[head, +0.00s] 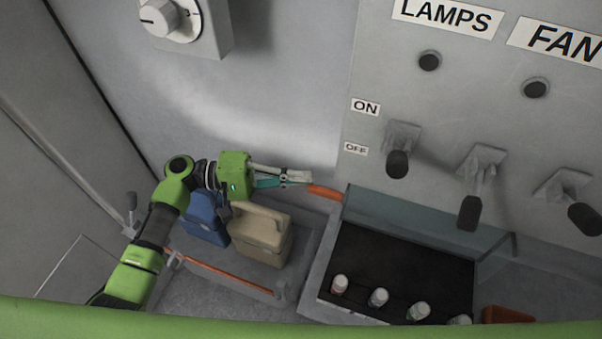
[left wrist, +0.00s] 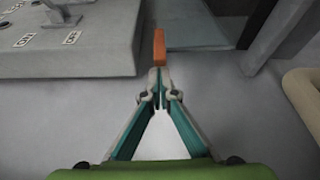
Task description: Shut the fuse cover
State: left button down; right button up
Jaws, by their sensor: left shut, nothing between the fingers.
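The fuse cover (head: 430,222) is a greenish see-through panel, standing raised at the back edge of the fuse box (head: 320,270). Part of it shows at the top of the left wrist view (left wrist: 195,25). An orange handle-like piece (head: 325,192) sits at the cover's left end; it also shows in the left wrist view (left wrist: 159,48). My left gripper (head: 308,177) is shut and empty, its fingertips right beside the orange piece; I cannot tell whether they touch. The fingertips also show in the left wrist view (left wrist: 159,75). My right gripper is out of view.
Several capped fuses (head: 378,297) stand in the open box. A beige canister (head: 260,232) and a blue one (head: 204,218) stand below my left gripper, behind an orange rail (head: 215,273). Lever switches (head: 398,160) stick out from the panel above the cover.

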pick_arm(q)
jog(key=s+a+m+h+b, duration=0.1)
jog(key=s+m+b, duration=0.2)
jog(key=s+b, duration=0.2)
jog(key=s+a+m+h+b, duration=0.1)
jog(key=s+a+m+b, duration=0.1)
jog(key=s+b, duration=0.3)
jog(key=shift+s+a+f+m+b, duration=0.3)
jog(key=shift+m+b, duration=0.2)
jog(key=shift+b, duration=0.65)
jog(key=a+f, duration=0.1)
jog(key=a, duration=1.1)
jog(key=shift+f, duration=0.4)
